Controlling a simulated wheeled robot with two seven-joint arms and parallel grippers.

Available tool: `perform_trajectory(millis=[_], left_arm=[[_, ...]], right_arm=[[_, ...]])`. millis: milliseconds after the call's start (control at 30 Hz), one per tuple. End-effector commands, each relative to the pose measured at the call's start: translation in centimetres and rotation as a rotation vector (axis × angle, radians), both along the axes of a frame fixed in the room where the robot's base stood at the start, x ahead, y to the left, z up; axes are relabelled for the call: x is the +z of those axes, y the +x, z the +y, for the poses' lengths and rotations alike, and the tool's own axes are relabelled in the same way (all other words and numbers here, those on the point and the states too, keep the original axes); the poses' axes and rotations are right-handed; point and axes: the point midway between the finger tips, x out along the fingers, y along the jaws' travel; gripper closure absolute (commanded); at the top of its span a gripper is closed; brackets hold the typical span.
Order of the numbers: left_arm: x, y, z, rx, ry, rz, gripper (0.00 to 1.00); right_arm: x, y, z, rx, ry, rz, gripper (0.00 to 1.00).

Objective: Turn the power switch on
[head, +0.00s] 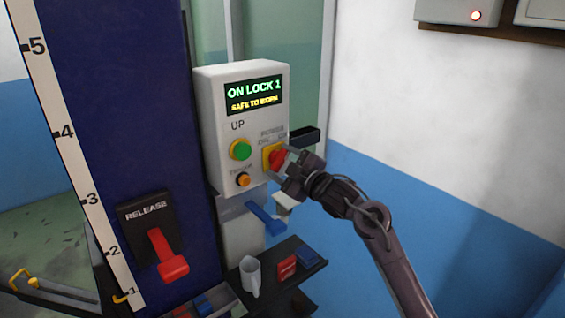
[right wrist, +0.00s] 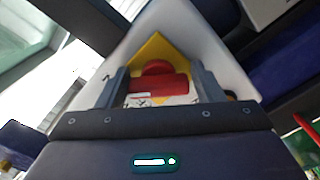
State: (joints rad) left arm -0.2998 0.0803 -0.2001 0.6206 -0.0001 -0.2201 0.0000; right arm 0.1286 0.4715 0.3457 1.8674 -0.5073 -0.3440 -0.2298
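The power switch (head: 277,158) is a red rotary knob on a yellow plate (head: 266,154), on the right of the grey control box (head: 209,100). In the right wrist view, the red knob (right wrist: 158,83) has its bar lying across the space between my fingers, in front of the yellow plate (right wrist: 150,52). My right gripper (head: 288,165) is at the knob, with its fingers apart on either side; it also shows in the right wrist view (right wrist: 160,88). Whether the fingers touch the knob is unclear. My left gripper is out of view.
The box display (head: 254,94) reads "ON LOCK 1, SAFE TO WORK". A green UP button (head: 240,150) and an orange button (head: 243,179) sit left of the switch. A red release lever (head: 168,256) is on the blue column.

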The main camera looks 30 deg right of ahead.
Motion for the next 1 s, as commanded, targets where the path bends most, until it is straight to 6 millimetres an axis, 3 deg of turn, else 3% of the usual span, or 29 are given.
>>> perform_trajectory(millis=[133, 467, 800, 1000], left_arm=[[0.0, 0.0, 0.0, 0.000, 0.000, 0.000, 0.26], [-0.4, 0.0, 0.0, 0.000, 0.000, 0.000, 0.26], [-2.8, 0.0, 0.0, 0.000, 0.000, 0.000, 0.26], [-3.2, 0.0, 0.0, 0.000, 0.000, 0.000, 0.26]], right_arm=[[0.0, 0.0, 0.0, -0.001, -0.001, -0.001, 0.22], [0.0, -0.5, -0.1, -0.001, -0.003, -0.003, 0.22], [-0.3, -5.9, -0.5, -0.001, -0.004, -0.002, 0.22], [-0.1, -7.7, -0.7, -0.001, -0.002, -0.002, 0.22]])
